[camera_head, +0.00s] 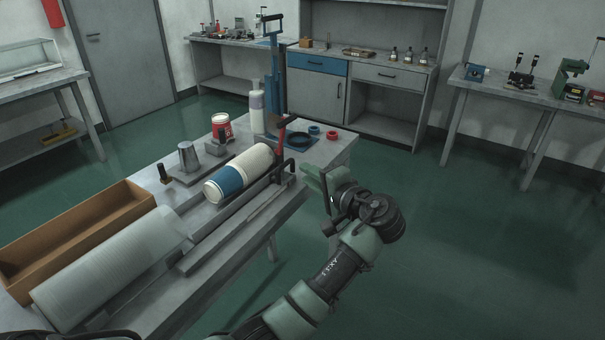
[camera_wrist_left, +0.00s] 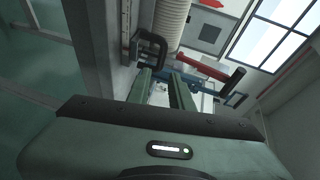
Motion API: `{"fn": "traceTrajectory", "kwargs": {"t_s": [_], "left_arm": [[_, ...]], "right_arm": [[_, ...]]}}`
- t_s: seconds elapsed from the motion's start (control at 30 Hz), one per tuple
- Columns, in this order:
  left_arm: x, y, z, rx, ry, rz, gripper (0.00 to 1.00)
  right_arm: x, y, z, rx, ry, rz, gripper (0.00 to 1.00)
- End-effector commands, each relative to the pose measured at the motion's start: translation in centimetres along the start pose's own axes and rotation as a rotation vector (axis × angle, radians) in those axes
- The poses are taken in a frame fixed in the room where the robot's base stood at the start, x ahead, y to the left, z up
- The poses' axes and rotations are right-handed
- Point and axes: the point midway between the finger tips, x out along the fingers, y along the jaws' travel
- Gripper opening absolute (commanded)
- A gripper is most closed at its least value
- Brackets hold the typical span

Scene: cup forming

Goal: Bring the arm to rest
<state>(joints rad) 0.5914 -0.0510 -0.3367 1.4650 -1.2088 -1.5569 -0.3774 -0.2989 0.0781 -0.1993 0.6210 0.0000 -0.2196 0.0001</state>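My left gripper (camera_head: 312,178) hangs just off the right edge of the workbench (camera_head: 228,262) in the head view, beside the black clamp (camera_head: 287,168). In the left wrist view its two green fingers (camera_wrist_left: 163,82) stand apart, with background showing between them, so it is open and appears empty. My left arm reaches up to it from the lower middle of the head view. The right gripper is not in view.
Floor right of the bench is clear.

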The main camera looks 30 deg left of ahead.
Motion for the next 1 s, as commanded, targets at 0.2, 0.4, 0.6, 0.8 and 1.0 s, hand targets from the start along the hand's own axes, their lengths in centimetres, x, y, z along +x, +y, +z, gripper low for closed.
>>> {"fn": "traceTrajectory", "kwargs": {"t_s": [0.2,0.4,0.6,0.8,1.0], "left_arm": [[-0.2,-0.1,0.0,0.000,-0.001,-0.001,0.22],[-0.2,-0.1,0.0,0.000,-0.001,0.000,0.22],[0.2,1.8,-0.1,0.024,0.015,0.021,0.22],[1.8,13.2,0.0,0.143,0.122,0.176,0.22],[1.5,28.3,3.5,0.227,0.225,0.421,0.22]], "right_arm": [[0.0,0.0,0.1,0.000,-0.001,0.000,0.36],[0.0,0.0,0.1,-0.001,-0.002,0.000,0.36],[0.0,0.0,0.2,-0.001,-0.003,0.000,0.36],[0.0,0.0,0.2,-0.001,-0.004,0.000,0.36],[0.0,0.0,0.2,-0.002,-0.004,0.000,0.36]]}}
